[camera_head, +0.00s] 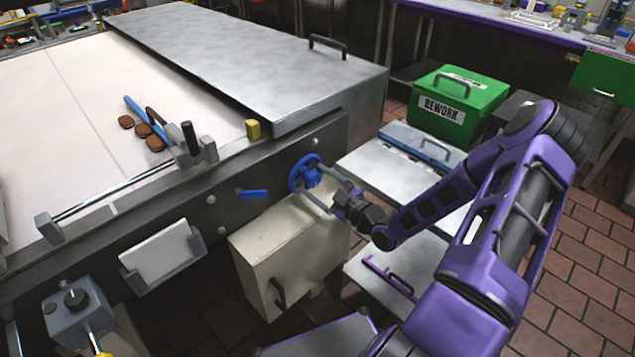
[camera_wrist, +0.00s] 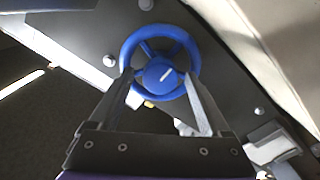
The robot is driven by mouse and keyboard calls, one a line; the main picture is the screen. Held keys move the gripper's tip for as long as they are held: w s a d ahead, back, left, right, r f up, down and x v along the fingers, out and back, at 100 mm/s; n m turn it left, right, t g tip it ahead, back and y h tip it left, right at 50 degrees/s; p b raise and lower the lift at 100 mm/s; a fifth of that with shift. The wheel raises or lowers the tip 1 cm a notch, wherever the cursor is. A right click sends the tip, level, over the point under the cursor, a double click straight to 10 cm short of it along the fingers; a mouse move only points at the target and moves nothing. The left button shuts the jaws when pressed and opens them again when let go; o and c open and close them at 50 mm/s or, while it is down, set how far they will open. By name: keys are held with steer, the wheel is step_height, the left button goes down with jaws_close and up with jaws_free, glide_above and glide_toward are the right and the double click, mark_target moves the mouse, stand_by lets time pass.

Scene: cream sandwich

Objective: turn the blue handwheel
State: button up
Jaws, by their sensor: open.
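The blue handwheel (camera_head: 304,174) is mounted on the dark side panel of the conveyor machine, near its right end. In the wrist view the handwheel (camera_wrist: 160,64) faces me, with a round hub, spokes and a pale mark on the hub. My gripper (camera_head: 324,190) reaches in from the right at the wheel. In the wrist view my gripper (camera_wrist: 160,85) is open, its two fingers apart on the left and right sides of the hub. The fingertips overlap the wheel's rim in the picture; I cannot tell whether they touch it.
A blue lever (camera_head: 252,194) sits on the panel left of the wheel. A cream cabinet (camera_head: 285,255) stands below it. A green box marked REWORK (camera_head: 448,110) stands behind my arm. A steel cover (camera_head: 235,55) lies over the conveyor, with brown cookies (camera_head: 142,130) at its left.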

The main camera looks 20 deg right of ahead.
jaws_close()
steer(key=shift+m, duration=0.3)
steer(key=m, duration=1)
steer(key=shift+d+m, duration=0.1)
steer(key=shift+m, duration=0.2)
steer(key=m+p, duration=0.1)
steer(key=m, duration=0.3)
steer(key=shift+m, duration=0.3)
steer(key=m, duration=0.4)
steer(key=shift+m+p, duration=0.3)
steer(key=m, duration=0.4)
steer(key=shift+d+f+p, duration=0.1)
steer(key=shift+p, duration=0.25)
steer(key=m, duration=0.5)
